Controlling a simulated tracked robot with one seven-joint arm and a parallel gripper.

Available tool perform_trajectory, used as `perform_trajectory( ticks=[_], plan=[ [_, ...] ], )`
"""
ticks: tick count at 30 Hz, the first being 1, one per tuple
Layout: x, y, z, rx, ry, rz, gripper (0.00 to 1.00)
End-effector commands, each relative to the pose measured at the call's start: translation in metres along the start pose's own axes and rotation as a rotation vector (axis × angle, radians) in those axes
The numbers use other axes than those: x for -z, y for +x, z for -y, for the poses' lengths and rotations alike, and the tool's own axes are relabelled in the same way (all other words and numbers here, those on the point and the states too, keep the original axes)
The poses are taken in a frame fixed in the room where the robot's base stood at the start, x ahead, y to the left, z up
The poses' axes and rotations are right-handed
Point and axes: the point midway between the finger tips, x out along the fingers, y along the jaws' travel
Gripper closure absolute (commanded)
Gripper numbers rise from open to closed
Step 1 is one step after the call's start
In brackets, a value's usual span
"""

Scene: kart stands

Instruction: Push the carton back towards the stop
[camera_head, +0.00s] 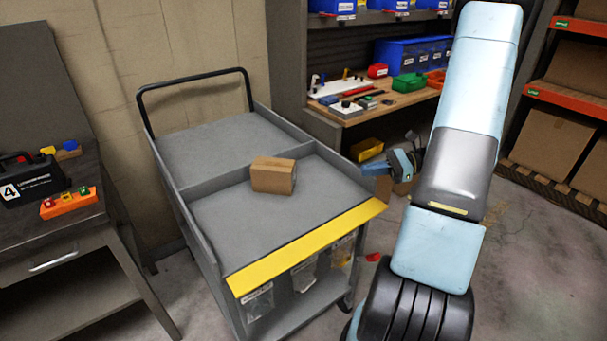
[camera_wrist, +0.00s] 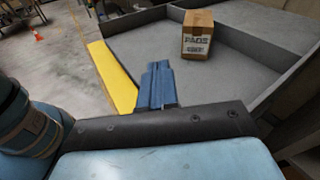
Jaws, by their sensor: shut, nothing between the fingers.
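A small brown cardboard carton (camera_head: 275,175) stands upright on the grey cart's front tray (camera_head: 290,216), close to the low divider (camera_head: 235,175) that crosses the cart. I cannot tell whether it touches the divider, which may be the stop. In the wrist view the carton (camera_wrist: 197,42) shows a face printed "PADS". My gripper (camera_head: 374,168) is at the cart's right side, apart from the carton. Its blue fingers (camera_wrist: 158,84) are shut and empty, with the carton ahead and to their right in the wrist view.
A yellow strip (camera_head: 305,247) marks the cart's front edge, and a black handle (camera_head: 195,77) rises at its far end. A workbench (camera_head: 365,105) with bins stands behind, a grey table (camera_head: 60,250) at left. The tray around the carton is clear.

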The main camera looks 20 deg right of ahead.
Motion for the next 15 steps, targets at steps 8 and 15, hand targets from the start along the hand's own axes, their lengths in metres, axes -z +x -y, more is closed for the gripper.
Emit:
perform_trajectory(
  ticks=[8,15],
  plan=[
    [0.044,-0.030,0.006,0.152,0.105,0.124,1.00],
    [0.049,-0.026,0.009,0.177,0.119,0.144,1.00]
  ],
)
